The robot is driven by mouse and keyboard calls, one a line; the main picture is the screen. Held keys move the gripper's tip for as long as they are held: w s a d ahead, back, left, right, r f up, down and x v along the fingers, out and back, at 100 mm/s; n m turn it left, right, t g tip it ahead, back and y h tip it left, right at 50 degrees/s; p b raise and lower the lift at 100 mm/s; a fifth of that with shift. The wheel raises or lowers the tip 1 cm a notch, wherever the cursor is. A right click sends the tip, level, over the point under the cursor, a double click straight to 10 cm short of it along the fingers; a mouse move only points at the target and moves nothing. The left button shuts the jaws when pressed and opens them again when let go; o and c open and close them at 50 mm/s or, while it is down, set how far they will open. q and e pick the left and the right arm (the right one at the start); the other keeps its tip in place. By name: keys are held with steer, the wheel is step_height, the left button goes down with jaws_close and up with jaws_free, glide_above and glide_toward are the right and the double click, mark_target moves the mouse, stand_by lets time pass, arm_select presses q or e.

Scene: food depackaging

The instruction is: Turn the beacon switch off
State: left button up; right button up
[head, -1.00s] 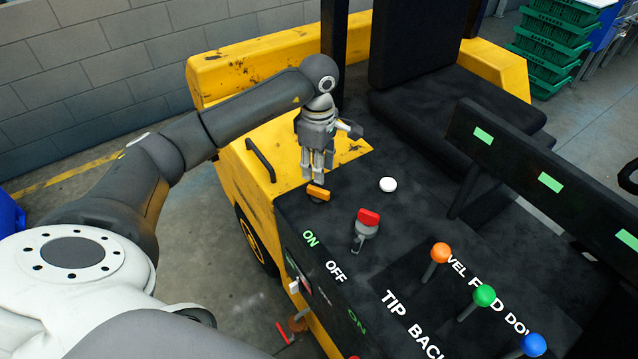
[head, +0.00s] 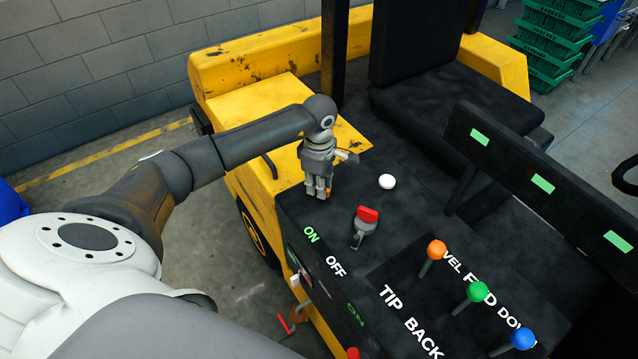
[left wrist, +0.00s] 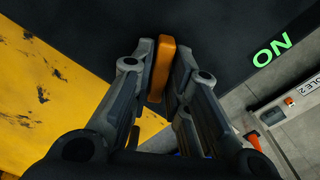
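The orange switch knob (left wrist: 163,65) sits on the black console top and shows between my left fingertips in the left wrist view. In the head view only a sliver of its orange (head: 328,190) shows, the rest being hidden by the fingers. My left gripper (head: 319,190) points down at the console's near left corner. In the left wrist view its fingers (left wrist: 164,80) lie along both sides of the knob, with hardly any gap, and look shut on it. A green ON label (head: 311,235) and a white OFF label (head: 336,267) lie nearby. My right gripper is not in view.
A red switch (head: 367,216) and a white button (head: 387,181) are on the console right of my gripper. Levers with orange (head: 437,250), green (head: 477,292) and blue (head: 523,338) balls stand nearer. The black seat (head: 455,105) is behind.

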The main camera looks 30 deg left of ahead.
arm_select(q)
jaws_close()
steer(key=shift+f+n+b, duration=0.1)
steer(key=shift+n+b, duration=1)
steer(key=n+b, duration=0.1)
steer(key=n, duration=0.1)
steer(key=shift+n+b, duration=0.4)
steer(key=n+b, duration=0.2)
steer(key=n, duration=0.2)
steer(key=shift+r+n+b, duration=0.2)
steer(key=shift+n+b, duration=0.45)
steer(key=shift+n, duration=0.75)
steer(key=o, duration=0.6)
jaws_free()
steer(key=shift+c, duration=0.2)
